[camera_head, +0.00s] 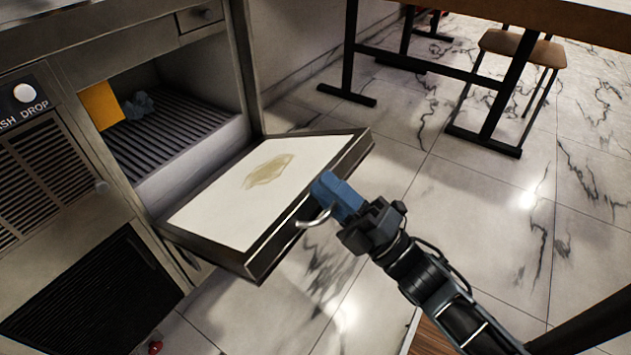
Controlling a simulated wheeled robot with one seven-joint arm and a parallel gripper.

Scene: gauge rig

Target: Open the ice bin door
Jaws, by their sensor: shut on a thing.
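The ice bin door (220,205) is hinged at its lower edge and hangs folded down, close to level, with its white inner face up. A tan stain marks that face. A curved metal handle (313,221) sticks out from the door's dark outer edge. My gripper (330,190), with blue fingers, is at this edge and shut on the handle; the fingers hide part of it. The bin opening (180,115) is uncovered and shows a ribbed grey floor.
Inside the bin are an orange-yellow panel (101,105) and a crumpled blue-grey thing (138,104). A panel with a white round button (25,93) is at the left. A table leg (502,95) and a stool (521,46) stand at the upper right. Marble floor (450,200) is clear between.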

